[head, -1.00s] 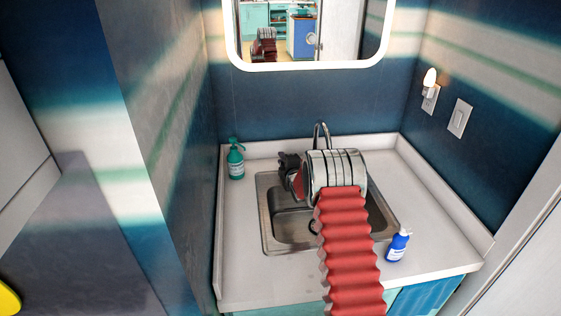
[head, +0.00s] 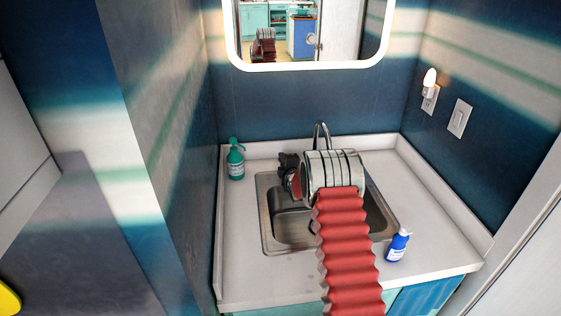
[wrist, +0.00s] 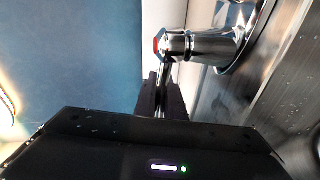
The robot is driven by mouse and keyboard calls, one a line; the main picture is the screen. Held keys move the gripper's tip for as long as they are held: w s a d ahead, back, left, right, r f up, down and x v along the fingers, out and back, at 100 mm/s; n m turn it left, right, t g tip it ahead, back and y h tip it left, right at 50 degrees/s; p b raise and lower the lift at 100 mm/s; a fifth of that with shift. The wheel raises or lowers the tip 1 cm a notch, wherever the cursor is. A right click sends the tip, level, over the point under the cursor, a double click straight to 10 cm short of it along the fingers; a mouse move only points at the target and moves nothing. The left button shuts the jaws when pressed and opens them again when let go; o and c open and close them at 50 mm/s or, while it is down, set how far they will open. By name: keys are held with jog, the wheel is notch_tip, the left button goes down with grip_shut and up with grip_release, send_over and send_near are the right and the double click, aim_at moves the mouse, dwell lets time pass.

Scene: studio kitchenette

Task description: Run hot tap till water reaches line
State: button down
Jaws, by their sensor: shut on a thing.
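The hot tap handle (wrist: 205,45) shows in the wrist view as a chrome body with a red mark on its end and a thin lever below. My gripper (wrist: 160,95) is shut on this lever. In the head view my gripper (head: 290,170) is over the back left of the steel sink (head: 285,224), and my arm hides the handle. The curved tap spout (head: 320,128) rises behind my arm. Water in the sink and a fill line cannot be made out.
A green pump bottle (head: 236,160) stands on the counter (head: 237,265) left of the sink. The back wall and mirror (head: 308,66) are close behind the tap. The left counter is mostly clear.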

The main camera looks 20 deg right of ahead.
jog(key=shift+w+d+f+m+h, duration=0.2)
jog(key=shift+d+m+h, duration=0.1)
jog(key=shift+m+h, duration=0.35)
jog(key=c, duration=1.8)
grip_release()
jog(key=shift+r, duration=0.1)
jog(key=shift+c, duration=0.2)
jog(key=shift+s, duration=0.1)
jog(key=v, duration=1.3)
jog(key=shift+s+a+r, duration=0.2)
